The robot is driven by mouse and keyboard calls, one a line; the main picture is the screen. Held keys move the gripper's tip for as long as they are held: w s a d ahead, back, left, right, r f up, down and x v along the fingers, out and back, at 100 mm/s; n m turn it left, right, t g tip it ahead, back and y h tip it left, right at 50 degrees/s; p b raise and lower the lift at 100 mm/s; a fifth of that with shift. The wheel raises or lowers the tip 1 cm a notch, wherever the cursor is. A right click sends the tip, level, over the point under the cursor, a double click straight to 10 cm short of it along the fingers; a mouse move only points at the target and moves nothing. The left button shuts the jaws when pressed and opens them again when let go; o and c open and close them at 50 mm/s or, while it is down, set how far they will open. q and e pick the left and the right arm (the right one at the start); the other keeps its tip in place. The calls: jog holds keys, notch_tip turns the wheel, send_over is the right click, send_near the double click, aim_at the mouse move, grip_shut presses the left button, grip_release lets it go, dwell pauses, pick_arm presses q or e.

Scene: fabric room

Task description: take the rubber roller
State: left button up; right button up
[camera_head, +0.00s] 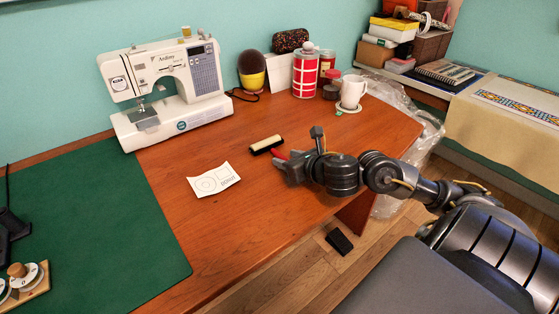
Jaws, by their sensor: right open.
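The rubber roller (265,144), a small cream cylinder with black ends, lies on the wooden table (215,240) near the middle of the view. My right gripper (279,157) is just in front and to the right of it, low over the table, with a red part showing at its fingers. It is open, and nothing shows held in it. I cannot tell whether a finger touches the roller. My left gripper is not in view.
A paper card (213,180) lies left of my right gripper. A white sewing machine (165,85), a red-and-white canister (305,75) and a white mug (352,92) stand behind. A green mat (90,220) covers the left side. The table's front edge is close.

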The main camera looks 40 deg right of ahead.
aim_at(278, 156)
jog(key=x, duration=0.2)
jog(key=shift+w+f, duration=0.15)
jog(key=shift+w, duration=0.15)
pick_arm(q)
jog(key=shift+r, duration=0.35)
pick_arm(e)
grip_shut()
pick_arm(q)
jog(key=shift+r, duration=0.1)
